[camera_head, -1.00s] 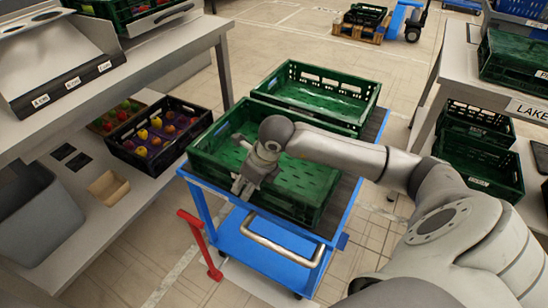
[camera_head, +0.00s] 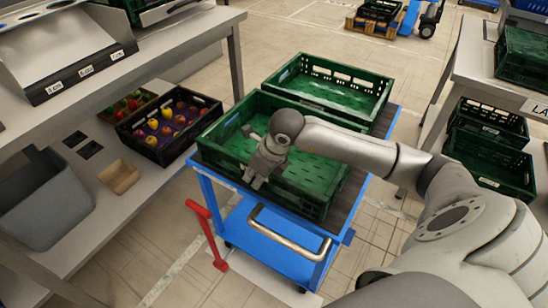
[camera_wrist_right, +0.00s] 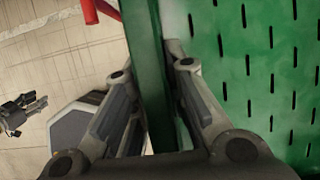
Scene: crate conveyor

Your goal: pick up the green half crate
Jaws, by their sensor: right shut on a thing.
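A green crate (camera_head: 225,165) stands on the near part of a blue trolley, its slotted floor bare. My right gripper (camera_head: 254,183) reaches down at its near wall. In the right wrist view, the crate's wall (camera_wrist_right: 148,60) runs between the two fingers of my right gripper (camera_wrist_right: 157,100), which is shut on it. The slotted crate floor fills the right side of that view. My left gripper is out of the head view. A small dark jointed shape at the left edge of the wrist view looks like my left gripper (camera_wrist_right: 22,113); its opening is unclear.
A second green crate (camera_head: 375,84) stands just behind on the blue trolley (camera_head: 262,232), which has a metal handle (camera_head: 285,238) and red pedal (camera_head: 207,232). A shelf with a dark fruit crate (camera_head: 136,148) is left; a table with green crates (camera_head: 490,142) beneath is right.

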